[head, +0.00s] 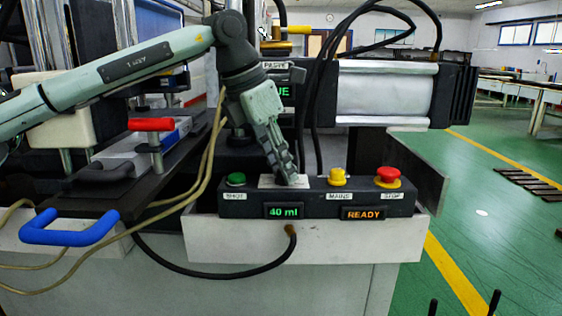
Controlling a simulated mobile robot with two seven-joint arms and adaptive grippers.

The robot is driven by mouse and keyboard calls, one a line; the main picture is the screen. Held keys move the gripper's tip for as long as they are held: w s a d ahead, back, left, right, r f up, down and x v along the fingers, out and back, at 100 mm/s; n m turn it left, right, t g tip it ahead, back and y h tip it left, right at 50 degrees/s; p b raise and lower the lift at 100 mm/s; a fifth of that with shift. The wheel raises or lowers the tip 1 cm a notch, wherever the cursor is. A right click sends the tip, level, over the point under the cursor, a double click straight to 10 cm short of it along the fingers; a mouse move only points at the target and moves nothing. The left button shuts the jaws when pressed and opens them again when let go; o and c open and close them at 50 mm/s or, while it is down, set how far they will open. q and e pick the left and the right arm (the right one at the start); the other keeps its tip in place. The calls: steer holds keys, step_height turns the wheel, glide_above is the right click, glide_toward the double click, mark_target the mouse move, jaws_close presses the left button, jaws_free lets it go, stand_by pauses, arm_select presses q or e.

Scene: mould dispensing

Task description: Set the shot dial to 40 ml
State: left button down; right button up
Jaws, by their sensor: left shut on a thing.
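The control box (330,205) has a small display (284,212) that reads "40 ml" in green. My left gripper (290,180) comes down from above onto the top of the box, between the green button (236,180) and the yellow knob (338,177). It is shut on the shot dial, which its fingers almost wholly hide. A pale plate (268,182) shows beside the fingertips.
A red stop button (388,175) sits at the box's right end, above a display (363,214) reading "READY". A blue handle (68,228) and a red clamp handle (151,124) are at left. Cables hang behind my left gripper. Two dark, unclear tips show at bottom right.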

stand_by(0.4)
arm_select(q)
steer(key=c, duration=1.3)
jaws_free()
steer(key=shift+o, duration=0.2)
steer(key=shift+r, duration=0.1)
steer(key=v, duration=1.1)
steer(key=shift+r, duration=0.4)
steer(key=shift+s+a, duration=0.1)
steer(key=shift+a, duration=0.05)
